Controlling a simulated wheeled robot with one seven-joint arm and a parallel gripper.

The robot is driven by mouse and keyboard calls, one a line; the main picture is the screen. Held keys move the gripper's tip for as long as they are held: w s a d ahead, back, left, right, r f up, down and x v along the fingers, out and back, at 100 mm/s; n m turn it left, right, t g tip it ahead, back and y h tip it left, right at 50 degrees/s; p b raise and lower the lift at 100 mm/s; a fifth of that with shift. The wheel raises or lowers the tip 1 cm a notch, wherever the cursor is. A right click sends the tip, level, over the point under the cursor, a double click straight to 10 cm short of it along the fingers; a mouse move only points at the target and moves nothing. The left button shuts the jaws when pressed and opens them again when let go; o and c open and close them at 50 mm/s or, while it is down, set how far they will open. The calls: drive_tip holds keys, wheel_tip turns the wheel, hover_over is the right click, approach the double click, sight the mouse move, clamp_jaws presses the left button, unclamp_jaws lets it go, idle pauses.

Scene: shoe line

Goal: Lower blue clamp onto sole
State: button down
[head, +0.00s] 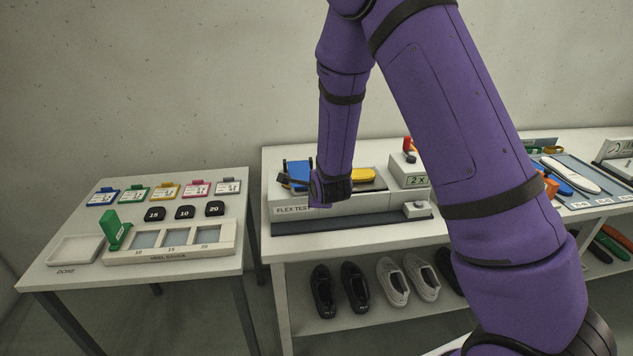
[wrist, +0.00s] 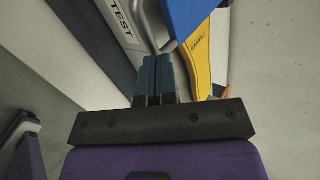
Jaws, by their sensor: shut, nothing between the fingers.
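The blue clamp (head: 297,169) is at the left end of the flex tester (head: 352,205) and looks raised and tilted. In the wrist view the clamp (wrist: 190,14) is a blue plate at the top, overlapping the yellow sole (wrist: 199,62) marked SAMPLE. In the head view the sole (head: 364,175) shows right of my wrist, partly hidden by my arm. My gripper (head: 282,179) is beside the clamp, fingers pointing left. In the wrist view my gripper (wrist: 153,66) is shut and empty, its tips close to the clamp. I cannot tell whether they touch.
The left table (head: 62,255) holds a heel gauge (head: 175,256), coloured tags and black heel pieces. Shoes stand on the shelf below. The wall is close behind.

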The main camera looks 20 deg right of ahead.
drive_tip(key=shift+s+f, duration=0.1)
drive_tip(key=shift+f, duration=0.75)
